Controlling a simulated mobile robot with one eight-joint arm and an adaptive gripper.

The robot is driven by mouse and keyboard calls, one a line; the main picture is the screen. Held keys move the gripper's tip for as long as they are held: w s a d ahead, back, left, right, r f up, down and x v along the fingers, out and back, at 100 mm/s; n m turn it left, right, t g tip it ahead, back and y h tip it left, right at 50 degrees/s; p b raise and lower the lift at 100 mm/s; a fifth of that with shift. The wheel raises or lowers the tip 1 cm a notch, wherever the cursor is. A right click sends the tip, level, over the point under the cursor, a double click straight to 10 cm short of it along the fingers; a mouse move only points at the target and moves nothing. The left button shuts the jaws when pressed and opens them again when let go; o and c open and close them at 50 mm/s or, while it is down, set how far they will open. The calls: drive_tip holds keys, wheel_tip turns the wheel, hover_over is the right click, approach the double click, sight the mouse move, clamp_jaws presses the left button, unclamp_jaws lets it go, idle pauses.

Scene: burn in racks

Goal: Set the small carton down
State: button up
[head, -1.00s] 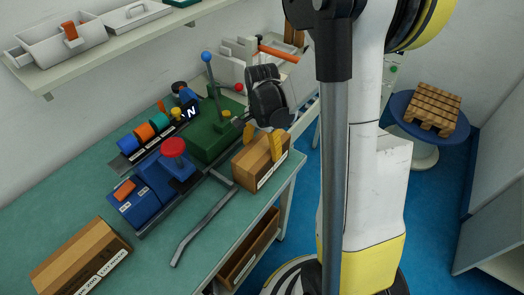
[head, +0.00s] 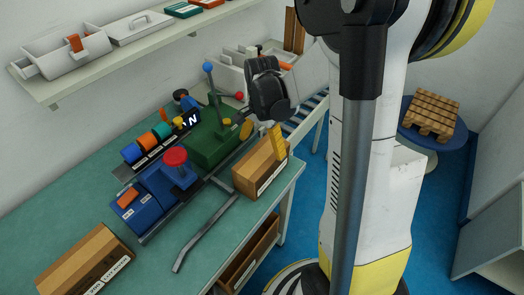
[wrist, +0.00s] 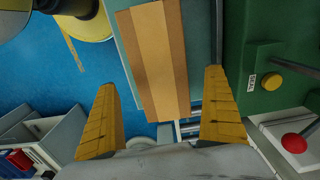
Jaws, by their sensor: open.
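The small carton (head: 258,172), brown with a lighter tape band and a white label on its side, sits upright on the green bench top near its right edge. My gripper (head: 264,146) is just above it, with yellow fingers spread. In the wrist view, the carton (wrist: 157,58) lies between the open fingers (wrist: 160,80), with a visible gap to each side. One finger overlaps the carton's far end in the head view; I cannot tell whether it touches.
A green machine (head: 215,140) with a blue-knobbed lever stands close beside the carton. A blue vise-like unit (head: 155,195) and a grey bar (head: 205,235) are nearby. Another carton (head: 85,262) lies front left. A shelf (head: 130,50) hangs above; a round stool (head: 432,125) is at right.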

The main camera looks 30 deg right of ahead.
wheel_tip(320, 180, up, 7)
drive_tip(key=p, duration=0.2)
drive_tip(key=s+a+r+n+t, duration=0.7)
drive_tip(key=s+a+r+n, duration=0.2)
drive_tip(key=a+n, duration=0.4)
drive_tip(key=shift+s+a+r+n, duration=0.25)
drive_tip(key=shift+s+r+n, duration=0.2)
drive_tip(key=shift+s, duration=0.45)
